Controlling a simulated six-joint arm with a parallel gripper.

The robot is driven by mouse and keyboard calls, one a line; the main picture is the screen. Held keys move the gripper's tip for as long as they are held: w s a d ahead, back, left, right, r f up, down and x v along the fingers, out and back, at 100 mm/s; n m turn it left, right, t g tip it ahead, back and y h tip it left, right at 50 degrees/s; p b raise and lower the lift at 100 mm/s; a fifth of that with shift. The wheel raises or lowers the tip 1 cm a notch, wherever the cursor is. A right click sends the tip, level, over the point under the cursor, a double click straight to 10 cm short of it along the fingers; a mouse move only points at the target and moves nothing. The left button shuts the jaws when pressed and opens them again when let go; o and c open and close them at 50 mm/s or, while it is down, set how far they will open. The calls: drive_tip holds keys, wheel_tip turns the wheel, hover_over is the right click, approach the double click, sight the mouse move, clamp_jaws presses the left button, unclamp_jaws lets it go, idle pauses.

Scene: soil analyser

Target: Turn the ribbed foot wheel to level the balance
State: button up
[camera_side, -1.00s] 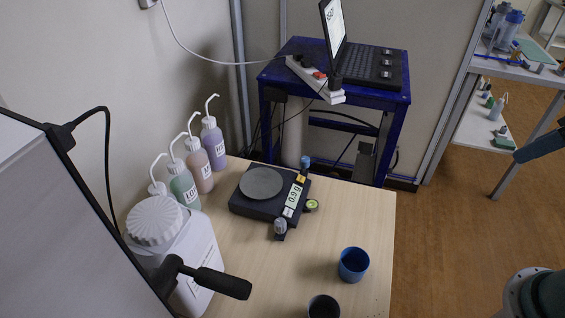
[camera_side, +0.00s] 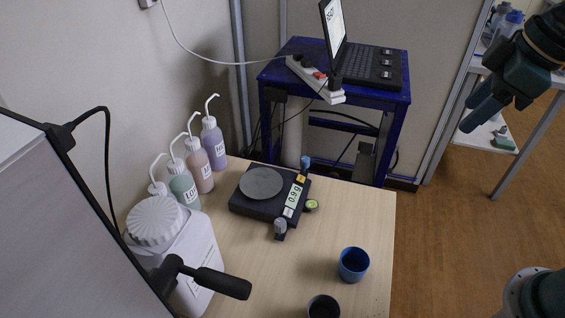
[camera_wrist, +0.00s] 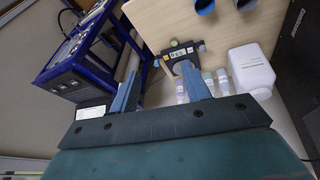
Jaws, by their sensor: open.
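The black balance (camera_side: 270,208) stands on the wooden table with a round dark pan (camera_side: 261,182) and a display reading about 0.9 g (camera_side: 293,196). A grey foot wheel (camera_side: 280,227) shows at its near corner and a blue one (camera_side: 306,162) at its far corner. A round green bubble level (camera_side: 312,205) sits at its right side; the bubble's exact position is too small to tell. My gripper (camera_side: 470,115) is high at the upper right, well away from the balance. In the wrist view its fingers (camera_wrist: 160,69) are apart and empty, with the balance (camera_wrist: 181,54) beyond them.
Several wash bottles (camera_side: 198,160) and a large white jug (camera_side: 180,255) stand left of the balance. A blue cup (camera_side: 353,265) and a dark cup (camera_side: 323,306) are at the table's front right. A blue cart (camera_side: 385,97) with a laptop (camera_side: 365,62) stands behind.

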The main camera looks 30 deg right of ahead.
drive_tip(key=w+a+f+n+g, duration=0.1)
drive_tip(key=w+a+f+n, duration=0.1)
drive_tip(key=w+a+n, duration=0.5)
drive_tip(key=n+g, duration=0.3)
drive_tip(key=n, duration=0.8)
hover_over(280, 222)
wheel_tip(280, 222, down, 19)
drive_tip(key=shift+r+h, duration=0.2)
drive_tip(key=shift+h, duration=0.1)
drive_tip(key=shift+f, duration=0.15)
wheel_tip(280, 222, down, 14)
drive_tip(key=shift+r, duration=0.25)
drive_tip(key=c, duration=1)
